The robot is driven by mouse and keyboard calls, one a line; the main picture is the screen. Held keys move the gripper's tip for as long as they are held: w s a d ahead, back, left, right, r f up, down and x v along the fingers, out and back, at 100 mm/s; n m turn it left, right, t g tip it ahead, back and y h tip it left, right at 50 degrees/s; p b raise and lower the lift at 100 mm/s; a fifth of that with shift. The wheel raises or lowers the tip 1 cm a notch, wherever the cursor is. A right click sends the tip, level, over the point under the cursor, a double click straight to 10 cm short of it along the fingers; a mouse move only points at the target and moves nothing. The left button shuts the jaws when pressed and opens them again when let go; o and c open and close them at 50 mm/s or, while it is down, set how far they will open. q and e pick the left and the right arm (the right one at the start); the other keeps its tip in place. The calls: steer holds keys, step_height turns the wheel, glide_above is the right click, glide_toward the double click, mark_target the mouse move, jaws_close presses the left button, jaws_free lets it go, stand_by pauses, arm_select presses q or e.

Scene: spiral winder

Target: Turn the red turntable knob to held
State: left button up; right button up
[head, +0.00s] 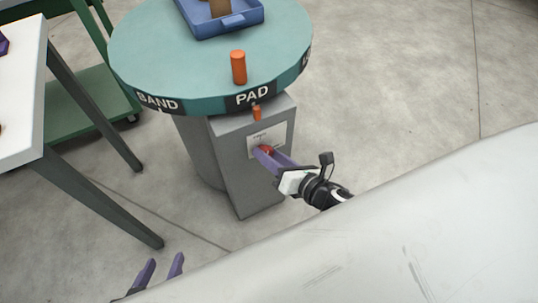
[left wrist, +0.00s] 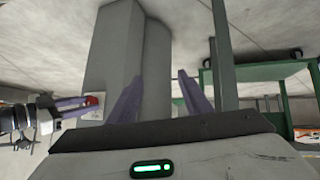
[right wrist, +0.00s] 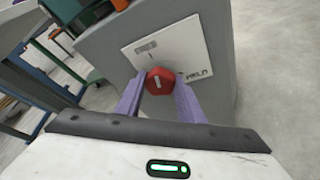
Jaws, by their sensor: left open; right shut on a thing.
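The red knob (right wrist: 159,81) sits on a white label plate (right wrist: 187,50) on the grey pedestal's face. In the right wrist view its pale mark is near upright, tilted slightly, and the word HELD is to its right. My right gripper (right wrist: 160,88) is shut on the knob, one purple finger on each side. In the head view the knob (head: 267,150) is partly hidden by my right gripper (head: 266,153). My left gripper (head: 163,262) is open and empty, low at the left front; its fingers also show in the left wrist view (left wrist: 155,80).
The teal turntable (head: 150,50) tops the pedestal (head: 240,180), with rim labels BAND and PAD. It carries an orange cylinder (head: 238,67) and a blue tray (head: 205,25). A small orange peg (head: 257,113) is below the rim. A white table (head: 22,100) stands left.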

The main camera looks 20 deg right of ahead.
arm_select(q)
steer(key=w+d+f+m+g+h+b, duration=0.1)
steer(key=d+f+b, duration=0.3)
steer(key=b, duration=0.5)
steer(key=shift+w+d+f+m+g+h, duration=0.3)
steer(key=shift+w+f+g, duration=0.15)
steer(key=shift+g, duration=0.25)
arm_select(e)
steer(key=m+t+y, duration=0.1)
steer(key=m+t, duration=0.1)
steer(key=m, duration=0.4)
steer(key=f+m+t+y, duration=0.1)
steer(key=m+t, duration=0.1)
steer(key=m, duration=0.5)
steer(key=m+t, duration=0.2)
steer(key=m, duration=0.4)
steer(key=shift+f+y, duration=0.35)
steer(key=shift+y, duration=0.05)
steer(key=shift+m, duration=0.3)
arm_select(q)
steer(key=shift+s, duration=0.15)
arm_select(e)
steer(key=o, duration=1.1)
arm_select(q)
steer(key=shift+a+p, duration=0.35)
steer(key=shift+p, duration=0.05)
arm_select(e)
steer(key=v, duration=1)
steer(key=shift+s+f, duration=0.15)
